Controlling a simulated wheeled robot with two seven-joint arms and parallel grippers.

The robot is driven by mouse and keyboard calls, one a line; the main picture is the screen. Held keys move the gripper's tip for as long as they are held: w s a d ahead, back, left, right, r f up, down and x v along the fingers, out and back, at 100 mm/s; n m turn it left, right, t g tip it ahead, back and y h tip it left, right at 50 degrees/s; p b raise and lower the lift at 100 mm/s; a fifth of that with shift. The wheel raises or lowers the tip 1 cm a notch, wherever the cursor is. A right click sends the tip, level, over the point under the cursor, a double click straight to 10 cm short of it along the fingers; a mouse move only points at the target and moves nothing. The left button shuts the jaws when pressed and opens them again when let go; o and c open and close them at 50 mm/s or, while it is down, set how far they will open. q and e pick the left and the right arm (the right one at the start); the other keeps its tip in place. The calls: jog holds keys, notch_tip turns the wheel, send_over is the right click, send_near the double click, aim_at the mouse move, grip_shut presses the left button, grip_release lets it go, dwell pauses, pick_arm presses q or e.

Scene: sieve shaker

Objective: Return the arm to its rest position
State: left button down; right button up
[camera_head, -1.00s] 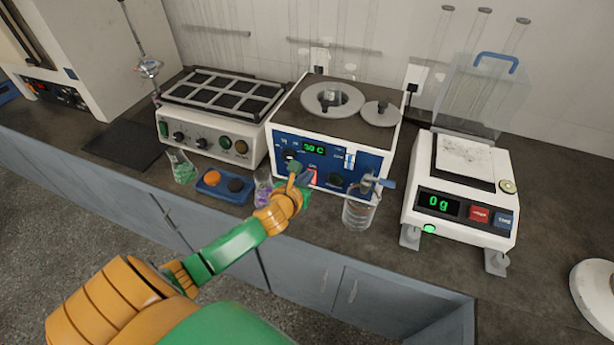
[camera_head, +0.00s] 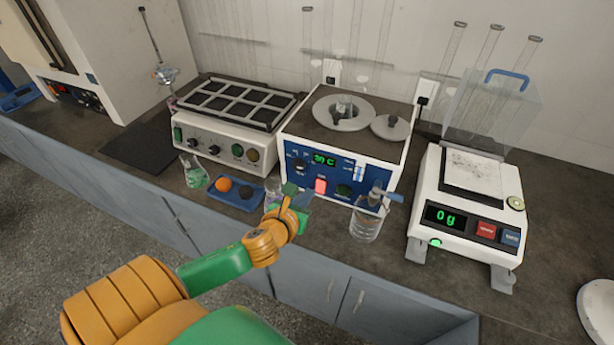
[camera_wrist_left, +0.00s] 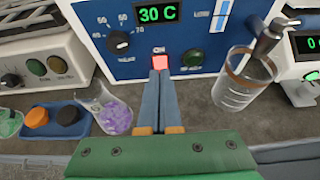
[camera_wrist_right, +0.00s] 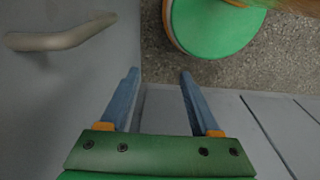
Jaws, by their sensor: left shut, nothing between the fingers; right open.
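My left arm comes in from the left in the head view. Its gripper (camera_head: 296,197) is in front of the water bath (camera_head: 340,178), a white box with a blue panel. In the left wrist view the left gripper (camera_wrist_left: 160,72) has its blue fingers together and empty, pointing at the lit red switch (camera_wrist_left: 190,62). A gap to the panel is hard to judge. The display (camera_wrist_left: 157,13) reads 30 C. My right gripper (camera_wrist_right: 157,75) shows only in the right wrist view, open and empty, near a grey cabinet front and the floor.
A flask with purple bits (camera_wrist_left: 116,116) and a beaker (camera_head: 366,224) stand close on either side of the left gripper.

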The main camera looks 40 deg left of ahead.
dwell(0.4)
pick_arm(q)
jog(key=s+d+f+n+g+h, duration=0.1)
jog(key=s+d+f+n+g, duration=0.2)
jog(key=s+n, duration=0.5)
jog(key=s+d+f+n+g+h, duration=0.1)
jog(key=s+d+f+n+g, duration=0.25)
jog(key=n, duration=0.95)
jog(key=s+d+f+n+g+h, duration=0.1)
jog(key=s+d+n+g, duration=0.2)
jog(key=s+d+n, duration=0.5)
jog(key=a+f+n, duration=0.2)
jog(key=a+f, duration=0.1)
jog(key=f, duration=1.2)
jog(key=s+a+f+g, duration=0.2)
jog(key=s+f, duration=1)
jog(key=s, duration=0.1)
jog(key=shift+s+a, duration=0.25)
